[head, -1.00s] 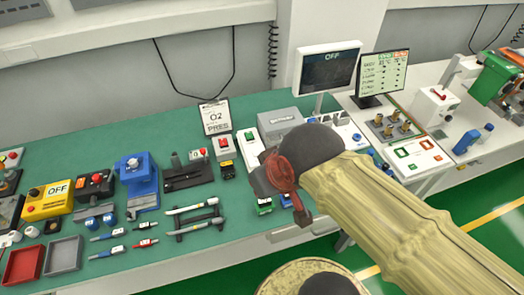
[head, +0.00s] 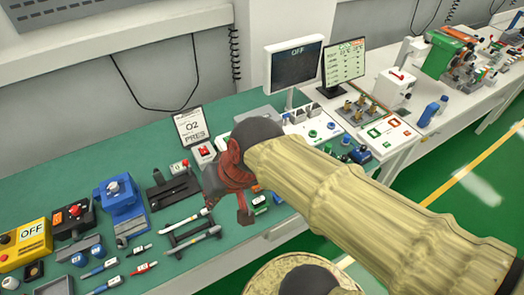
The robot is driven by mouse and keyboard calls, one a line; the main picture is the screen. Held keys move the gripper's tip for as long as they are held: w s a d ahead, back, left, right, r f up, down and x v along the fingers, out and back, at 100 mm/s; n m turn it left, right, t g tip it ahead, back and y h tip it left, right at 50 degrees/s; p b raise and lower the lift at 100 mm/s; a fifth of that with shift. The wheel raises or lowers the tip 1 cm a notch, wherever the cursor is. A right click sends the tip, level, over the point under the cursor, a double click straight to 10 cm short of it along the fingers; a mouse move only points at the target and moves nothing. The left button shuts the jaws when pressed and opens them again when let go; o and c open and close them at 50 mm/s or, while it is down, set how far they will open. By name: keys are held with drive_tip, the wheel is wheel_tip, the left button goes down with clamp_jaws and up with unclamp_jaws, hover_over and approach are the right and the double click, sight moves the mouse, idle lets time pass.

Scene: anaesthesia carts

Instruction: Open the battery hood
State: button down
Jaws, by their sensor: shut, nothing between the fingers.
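My gripper (head: 243,213) is dark and reddish and hangs over the green bench (head: 75,169) near its front edge. Its fingers look shut and hold nothing. A grey box (head: 257,112) stands behind my gripper and is partly hidden by my arm. I cannot tell whether this box is the battery hood, and no part is clearly readable as that hood.
An O2 sign (head: 190,126) and red-button boxes (head: 203,153) stand left of my gripper. A pen rack (head: 190,235) is at front left. An OFF monitor (head: 295,66) and a second screen (head: 343,62) stand behind. Green floor (head: 440,180) is free at right.

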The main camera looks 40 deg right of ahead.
drive_tip(key=w+d+f+m+t+y+b, duration=0.1)
drive_tip(key=w+d+f+m+t, duration=0.1)
drive_tip(key=w+d+f+m, duration=0.5)
drive_tip(key=w+d+f+m+t+y+b, duration=0.2)
drive_tip(key=w+m, duration=0.4)
drive_tip(key=m, duration=0.4)
drive_tip(key=s+d+f+m+t+h+b, duration=0.1)
drive_tip(key=d+f+m+h, duration=0.4)
drive_tip(key=d+m, duration=0.55)
drive_tip(key=s+d+f+m+t+h, duration=0.1)
drive_tip(key=d+f+m+h, duration=0.2)
drive_tip(key=d+f+m, duration=0.75)
drive_tip(key=w+d+n+b, duration=0.1)
drive_tip(key=w, duration=0.1)
drive_tip(key=w+d+n+b, duration=0.1)
drive_tip(key=w+d, duration=0.1)
drive_tip(key=w, duration=0.1)
drive_tip(key=w+d+f+n, duration=0.1)
drive_tip(key=w, duration=0.1)
drive_tip(key=shift+w+d+b, duration=0.15)
drive_tip(key=shift+w+b, duration=0.25)
drive_tip(key=shift+w+r+g+y+p, duration=0.15)
drive_tip(key=shift+r+g+y+p, duration=0.3)
drive_tip(key=shift+p, duration=0.85)
